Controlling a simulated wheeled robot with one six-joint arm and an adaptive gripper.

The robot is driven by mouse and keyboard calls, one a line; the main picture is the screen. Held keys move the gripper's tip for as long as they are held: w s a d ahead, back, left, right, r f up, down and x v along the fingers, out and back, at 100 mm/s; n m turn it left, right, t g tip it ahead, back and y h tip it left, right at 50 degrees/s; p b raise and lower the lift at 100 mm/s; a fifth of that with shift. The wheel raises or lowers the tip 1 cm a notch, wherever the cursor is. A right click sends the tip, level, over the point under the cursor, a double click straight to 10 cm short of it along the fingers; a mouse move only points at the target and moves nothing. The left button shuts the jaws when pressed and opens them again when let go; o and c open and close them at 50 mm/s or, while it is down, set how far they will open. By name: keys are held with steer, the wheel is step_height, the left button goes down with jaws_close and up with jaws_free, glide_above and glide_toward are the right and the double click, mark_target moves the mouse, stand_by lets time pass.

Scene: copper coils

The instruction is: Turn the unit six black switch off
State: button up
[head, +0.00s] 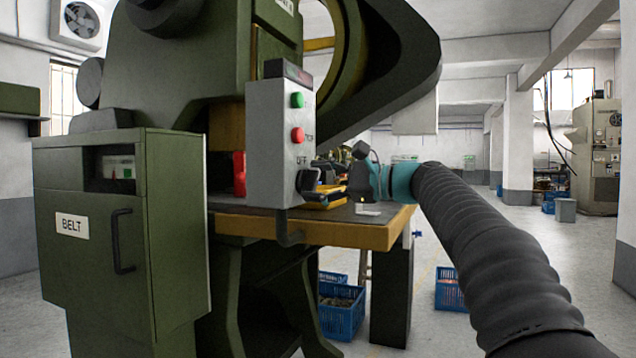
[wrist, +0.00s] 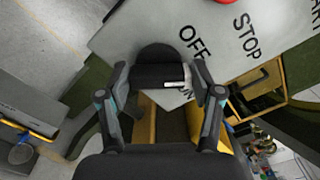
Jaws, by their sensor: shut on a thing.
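The black switch (wrist: 158,56) is a round knob with a white pointer mark, low on a grey control box (head: 265,150). In the wrist view it sits between the two fingertips of my gripper (wrist: 160,72), which is shut on it. The white mark points to the right in that view, between the OFF print and a partly hidden ON print, nearer to ON. In the head view my gripper (head: 318,190) reaches the box's front from the right, and the knob is largely hidden by the fingers. No unit number is readable.
A green button (head: 297,100) and a red STOP button (head: 297,134) are above the switch on the box. A green machine (head: 180,70) stands behind, with a green BELT cabinet (head: 95,240) at left. A wood-edged table (head: 350,234) is below; blue crates (head: 340,318) stand on the floor.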

steer(key=n+b, duration=0.1)
steer(key=n, duration=0.2)
steer(key=shift+f+n, duration=0.15)
steer(key=shift+n, duration=0.15)
steer(key=shift+n+b, duration=0.45)
steer(key=shift+n, duration=1.35)
steer(key=o, duration=1.1)
steer(key=shift+o, duration=0.2)
steer(key=v, duration=1.2)
